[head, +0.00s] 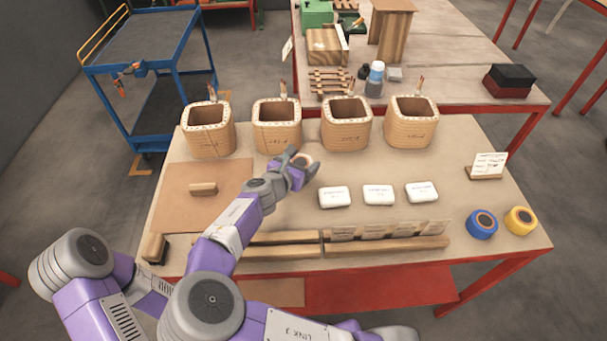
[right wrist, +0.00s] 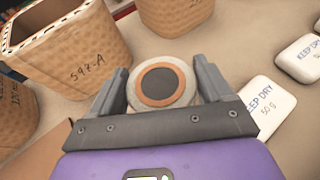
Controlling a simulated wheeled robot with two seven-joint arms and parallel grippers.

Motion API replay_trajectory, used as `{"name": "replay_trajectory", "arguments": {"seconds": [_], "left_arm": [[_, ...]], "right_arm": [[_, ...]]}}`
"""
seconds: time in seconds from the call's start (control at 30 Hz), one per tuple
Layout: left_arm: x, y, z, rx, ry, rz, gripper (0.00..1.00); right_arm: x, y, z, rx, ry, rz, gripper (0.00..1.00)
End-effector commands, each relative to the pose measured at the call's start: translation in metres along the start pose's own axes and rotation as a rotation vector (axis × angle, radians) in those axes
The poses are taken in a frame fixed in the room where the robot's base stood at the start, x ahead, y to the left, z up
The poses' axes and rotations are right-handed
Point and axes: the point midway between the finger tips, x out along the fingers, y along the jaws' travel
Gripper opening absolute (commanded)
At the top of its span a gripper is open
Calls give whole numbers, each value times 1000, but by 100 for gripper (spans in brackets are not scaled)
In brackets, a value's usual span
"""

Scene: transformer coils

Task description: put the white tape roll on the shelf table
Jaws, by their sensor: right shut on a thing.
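The white tape roll (right wrist: 160,84), with a tan ring and a dark centre, sits between the fingers of my right gripper (right wrist: 161,88), which is shut on it. In the head view the roll (head: 304,160) shows small and partly covered at my right gripper (head: 300,164), over the workbench, in front of the wooden coils. Which piece is the shelf table is not labelled; a blue two-level cart (head: 140,42) stands at the back left, and a red-legged table (head: 455,75) stands behind the bench. My left gripper is not seen.
Several square coils (head: 277,130) stand along the workbench's (head: 440,190) back edge. White "KEEP DRY" packs (head: 378,195) lie right of my gripper. A blue tape roll (head: 482,224) and a yellow one (head: 520,220) lie at the right. Wooden bars (head: 385,245) line the front.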

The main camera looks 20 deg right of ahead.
Motion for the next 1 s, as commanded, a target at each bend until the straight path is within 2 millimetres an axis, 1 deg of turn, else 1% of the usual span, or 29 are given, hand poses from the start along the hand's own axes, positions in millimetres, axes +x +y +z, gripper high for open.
{"name": "replay_trajectory", "arguments": {"seconds": [0.23, 0.3, 0.57, 0.6, 0.67, 0.7, 0.73, 1.0], "left_arm": [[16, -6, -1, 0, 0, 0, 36], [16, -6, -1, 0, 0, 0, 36], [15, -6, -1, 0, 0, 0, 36], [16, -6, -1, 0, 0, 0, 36], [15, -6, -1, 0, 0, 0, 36], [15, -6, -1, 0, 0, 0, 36], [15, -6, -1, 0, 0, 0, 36], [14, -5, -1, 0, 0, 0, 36]], "right_arm": [[13, 0, -31, -3, -2, -1, 46], [14, 0, -34, -1, -1, 0, 46], [14, 0, -34, 0, 0, 0, 46], [14, 0, -35, -1, 0, 0, 81], [14, 0, -34, -1, 0, 0, 90], [14, 0, -34, -1, 0, 0, 96], [14, 0, -34, -1, 0, 0, 100], [13, 0, -31, 0, 0, 1, 100]]}}
